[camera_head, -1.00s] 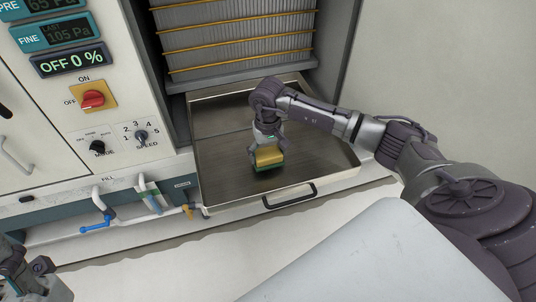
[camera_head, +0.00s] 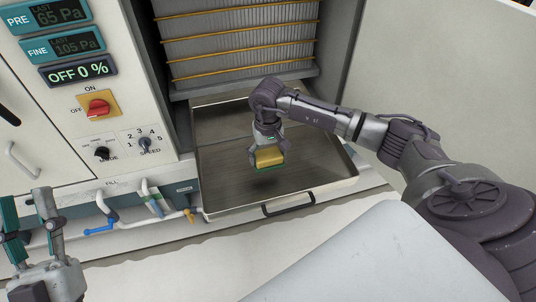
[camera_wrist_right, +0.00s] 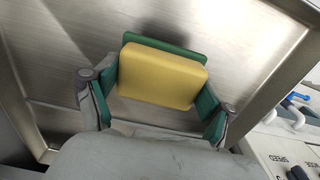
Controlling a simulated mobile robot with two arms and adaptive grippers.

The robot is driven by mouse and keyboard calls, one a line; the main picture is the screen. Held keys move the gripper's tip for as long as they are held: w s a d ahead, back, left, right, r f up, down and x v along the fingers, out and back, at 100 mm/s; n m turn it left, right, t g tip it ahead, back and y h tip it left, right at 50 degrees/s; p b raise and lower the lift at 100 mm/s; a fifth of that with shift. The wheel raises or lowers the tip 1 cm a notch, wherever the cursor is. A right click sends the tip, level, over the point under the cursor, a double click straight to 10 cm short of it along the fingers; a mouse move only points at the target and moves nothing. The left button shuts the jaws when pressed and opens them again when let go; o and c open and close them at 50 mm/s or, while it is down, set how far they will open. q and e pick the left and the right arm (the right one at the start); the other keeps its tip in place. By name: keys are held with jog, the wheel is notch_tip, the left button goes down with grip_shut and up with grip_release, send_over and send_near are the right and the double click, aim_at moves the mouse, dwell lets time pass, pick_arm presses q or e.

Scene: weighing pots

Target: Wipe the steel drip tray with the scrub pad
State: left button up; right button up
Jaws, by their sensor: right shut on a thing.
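The scrub pad (camera_head: 269,158), a yellow block with a green layer, is in my right gripper (camera_head: 267,155). In the right wrist view the pad (camera_wrist_right: 160,76) sits between the two green-padded fingers of that gripper (camera_wrist_right: 155,95). The steel drip tray (camera_head: 225,180) is a shallow, brownish-grey pan with a raised rim, pulled out below the cabinet opening. The pad is over the middle of its floor. I cannot tell whether it touches. The tray floor also fills much of the right wrist view (camera_wrist_right: 60,50). My left gripper (camera_head: 32,222) is open and empty at the lower left.
A control panel with a red knob (camera_head: 98,107) stands left of the tray. A blue-handled valve (camera_head: 99,228) and pipes are at the lower left. The tray's black handle (camera_head: 288,204) faces front. An open door (camera_head: 430,80) is at the right.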

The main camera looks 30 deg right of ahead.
jog(key=shift+r+p, duration=0.55)
jog(key=shift+r, duration=0.35)
pick_arm(q)
jog(key=w+f+g+y, duration=0.2)
jog(key=w+f+g, duration=0.1)
jog(key=f+g, duration=0.2)
jog(key=shift+d+f+p, duration=0.15)
jog(key=shift+f+p, duration=0.25)
jog(key=shift+f, duration=0.8)
pick_arm(e)
jog(key=shift+r, duration=0.55)
pick_arm(q)
jog(key=shift+w+g, duration=0.1)
jog(key=shift+g, duration=0.2)
